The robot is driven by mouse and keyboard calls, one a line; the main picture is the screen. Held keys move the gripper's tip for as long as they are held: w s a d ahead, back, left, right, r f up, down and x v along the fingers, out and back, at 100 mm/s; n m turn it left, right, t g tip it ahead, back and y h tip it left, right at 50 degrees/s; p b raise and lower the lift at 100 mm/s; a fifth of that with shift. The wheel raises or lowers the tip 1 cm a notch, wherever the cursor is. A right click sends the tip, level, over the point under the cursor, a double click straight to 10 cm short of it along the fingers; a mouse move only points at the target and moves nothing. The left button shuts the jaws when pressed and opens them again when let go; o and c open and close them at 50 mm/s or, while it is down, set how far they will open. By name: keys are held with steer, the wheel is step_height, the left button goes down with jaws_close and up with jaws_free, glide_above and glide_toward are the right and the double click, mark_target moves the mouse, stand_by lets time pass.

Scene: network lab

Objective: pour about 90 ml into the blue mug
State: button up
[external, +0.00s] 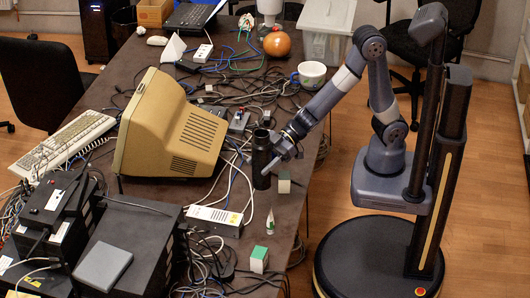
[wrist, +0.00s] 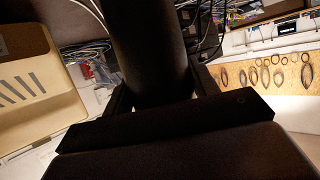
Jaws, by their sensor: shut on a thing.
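A tall black cylindrical container (external: 261,163) stands upright on the dark table, near its right edge. My gripper (external: 276,158) is shut on its side, reaching in from the right. In the wrist view the same container (wrist: 150,45) fills the middle, between the two fingers of my gripper (wrist: 160,92). What is inside the container is hidden.
An old beige monitor (external: 168,125) stands left of the container. Tangled cables surround it. A white power strip (external: 213,220), a small bottle (external: 270,222) and small green-and-white blocks (external: 259,260) lie nearer the front. An orange ball (external: 277,44) is behind, near the mug.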

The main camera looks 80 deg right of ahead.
steer(key=w+d+f+m+t+h+b, duration=0.2)
steer(key=d+f+m+h+b, duration=0.2)
steer(key=d, duration=0.3)
steer(key=w+d+f+m+t+h+b, duration=0.2)
steer(key=d+f+m+h+b, duration=0.1)
steer(key=d, duration=0.5)
steer(key=shift+w+f+m+t+h+b, duration=0.4)
steer(key=shift+f+b, duration=0.15)
steer(key=shift+b, duration=0.4)
steer(key=shift+f+m+b, duration=0.2)
steer(key=shift+m+b, duration=0.1)
steer(key=shift+b, duration=0.9)
steer(key=shift+a+r+m+t+y+b, duration=0.3)
steer(key=shift+m+t+y+b, duration=0.6)
steer(key=shift+m, duration=1.05)
steer(key=shift+a+r+m+t+y+b, duration=0.25)
steer(key=shift+m+t+y+b, duration=0.65)
steer(key=shift+m, duration=1)
steer(key=shift+a+r+m+t+y+b, duration=0.25)
steer(key=shift+m+t+y+b, duration=0.65)
steer(key=shift+m, duration=1.05)
